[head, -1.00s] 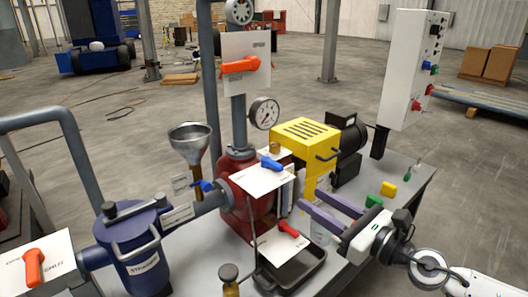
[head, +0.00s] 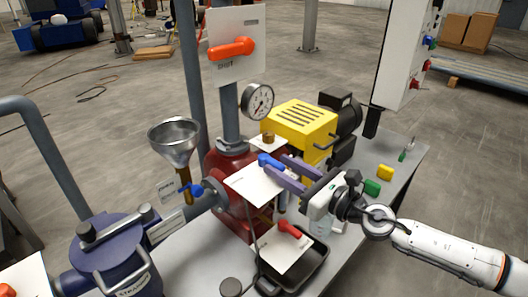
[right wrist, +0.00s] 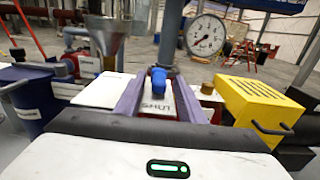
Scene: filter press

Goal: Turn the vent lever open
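A blue lever (head: 268,161) sits on a white plate (head: 247,184) above the red pump body. No readable label names it as the vent lever. In the right wrist view the blue lever (right wrist: 158,80) stands upright between my fingertips, above the word SHUT on its plate (right wrist: 103,92). My right gripper (head: 277,167) is open, its two purple fingers reaching in from the right to either side of the lever's end. A gap seems to show between lever and fingers; contact cannot be told. My left gripper is not in view.
An orange lever (head: 231,47) is on the upper plate and a red lever (head: 289,229) on the lower one, over a black tray (head: 309,268). A gauge (head: 257,101), funnel (head: 174,138) and yellow motor guard (head: 300,124) stand close around. The bench's right end holds small green and yellow blocks.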

